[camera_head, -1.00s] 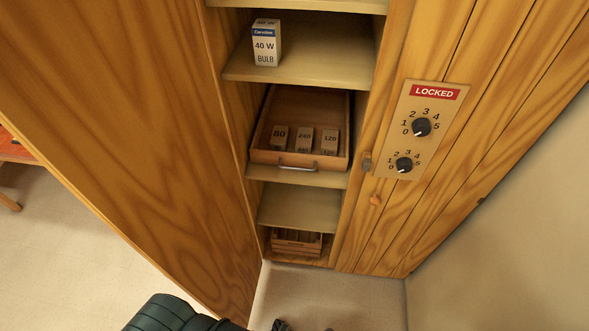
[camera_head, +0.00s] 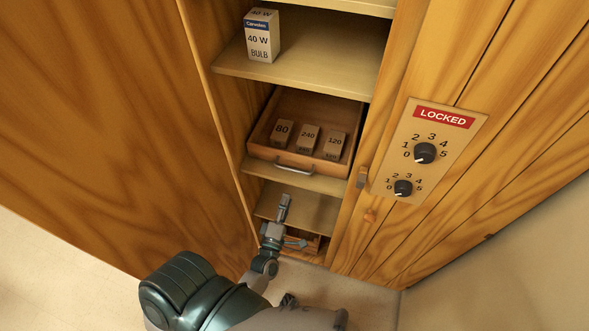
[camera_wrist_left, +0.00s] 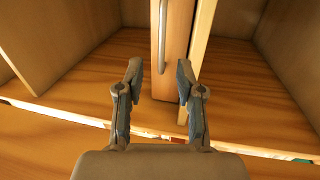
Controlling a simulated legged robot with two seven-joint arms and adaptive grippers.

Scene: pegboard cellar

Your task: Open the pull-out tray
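The pull-out tray (camera_head: 260,150) is a brown wooden drawer on a shelf of the open cabinet, with a grey bar handle (camera_head: 294,170) on its front. Small blocks marked 80, 240 and 120 lie in it. My left gripper (camera_head: 290,225) is below the handle in the head view, its fingers spread and empty. In the left wrist view, my left gripper (camera_wrist_left: 159,80) is open, and the handle (camera_wrist_left: 162,35) shows ahead, between the finger directions but beyond the tips. The tray front (camera_wrist_left: 178,45) appears upright there. My right gripper is not in view.
A 40 W bulb box (camera_head: 262,36) stands on the shelf above. A small crate (camera_head: 313,240) sits low in the cabinet, partly hidden by my gripper. The wooden door (camera_head: 90,130) fills the left. A LOCKED dial panel (camera_head: 424,150) is at right.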

